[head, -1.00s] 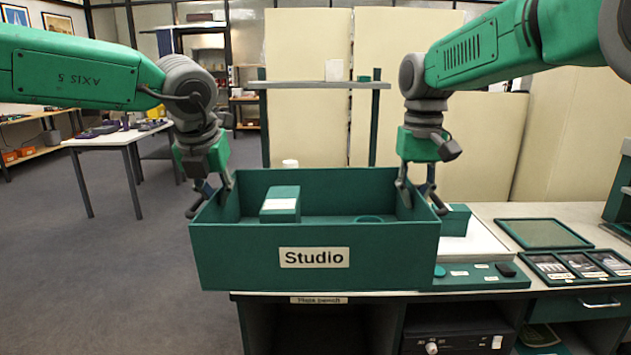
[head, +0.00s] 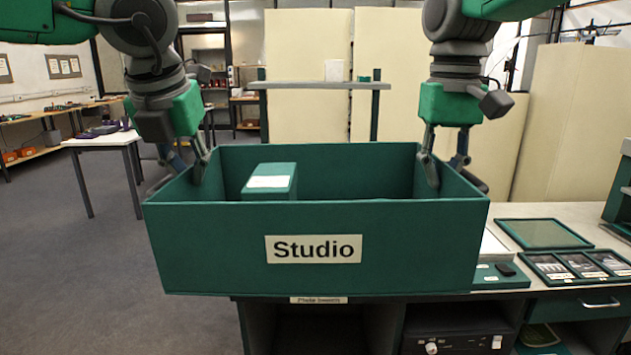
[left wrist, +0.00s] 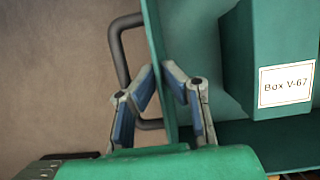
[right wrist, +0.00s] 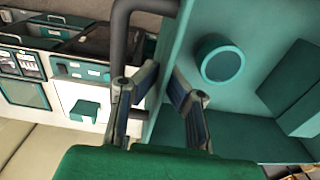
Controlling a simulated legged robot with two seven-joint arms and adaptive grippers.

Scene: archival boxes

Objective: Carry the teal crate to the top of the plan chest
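The teal crate (head: 210,240), labelled "Studio", is in the middle of the head view, in front of the photo bench and hiding part of its top. My left gripper (head: 182,172) is shut on its left wall, and my right gripper (head: 446,172) is shut on its right wall. In each wrist view one finger is inside the wall and one outside, next to a grey handle (left wrist: 122,65). Inside the crate stand a teal box (left wrist: 268,45) labelled "Box V-67" and a round teal container (right wrist: 222,60). I cannot make out a plan chest.
A white table (head: 105,139) stands at the back left. Open carpet (head: 70,270) lies to the left.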

